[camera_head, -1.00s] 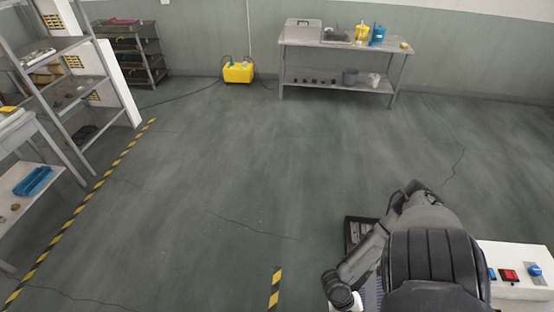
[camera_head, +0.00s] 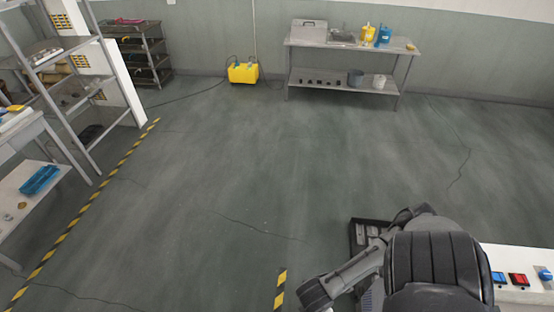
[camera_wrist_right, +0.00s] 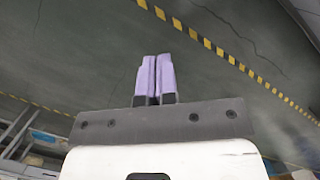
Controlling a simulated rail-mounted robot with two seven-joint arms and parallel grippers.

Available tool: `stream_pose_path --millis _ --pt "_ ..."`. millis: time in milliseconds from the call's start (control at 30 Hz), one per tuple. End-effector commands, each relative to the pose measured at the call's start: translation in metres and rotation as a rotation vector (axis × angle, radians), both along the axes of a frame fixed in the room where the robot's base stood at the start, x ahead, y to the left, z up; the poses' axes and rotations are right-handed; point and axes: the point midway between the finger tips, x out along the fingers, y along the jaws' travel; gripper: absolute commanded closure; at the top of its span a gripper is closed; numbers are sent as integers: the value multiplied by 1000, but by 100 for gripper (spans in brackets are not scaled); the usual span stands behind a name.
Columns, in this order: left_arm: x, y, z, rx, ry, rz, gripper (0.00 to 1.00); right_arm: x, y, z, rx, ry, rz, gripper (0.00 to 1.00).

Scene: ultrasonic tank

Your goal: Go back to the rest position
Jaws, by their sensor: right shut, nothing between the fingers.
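My right gripper (camera_wrist_right: 154,80) shows in the right wrist view with its two pale purple fingers side by side, shut and empty. Grey floor lies beyond the fingertips, and they touch nothing. In the head view my right arm is folded at the lower right, and its gripper is hidden or out of the picture. My left arm and left gripper are in neither view.
A white control box (camera_head: 520,262) with blue and red switches stands at the lower right, close to my arm. A black tray (camera_head: 357,236) is partly behind the arm. A steel table (camera_head: 350,90) and yellow case (camera_head: 243,72) stand far back. The middle floor is clear.

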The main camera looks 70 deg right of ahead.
Motion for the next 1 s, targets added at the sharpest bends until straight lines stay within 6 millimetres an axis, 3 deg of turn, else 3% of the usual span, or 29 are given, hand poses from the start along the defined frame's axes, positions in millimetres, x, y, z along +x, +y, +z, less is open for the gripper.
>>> stream_pose_path --millis 33,100,200,300,467,700,733,1000 --pt "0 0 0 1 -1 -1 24 22 17 17 11 -100 -76 100" --pt "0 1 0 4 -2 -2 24 50 33 44 21 -236 -180 100" --pt "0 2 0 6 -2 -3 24 77 45 78 47 -381 -303 100" --pt "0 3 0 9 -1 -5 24 91 52 100 87 -465 -416 100" --pt "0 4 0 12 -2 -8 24 95 61 115 152 -498 -559 100" --pt "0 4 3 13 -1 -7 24 82 86 112 222 -445 -699 100" --pt "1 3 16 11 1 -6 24 85 84 127 220 -453 -693 100" --pt "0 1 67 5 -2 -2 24 85 83 177 218 -454 -687 100"
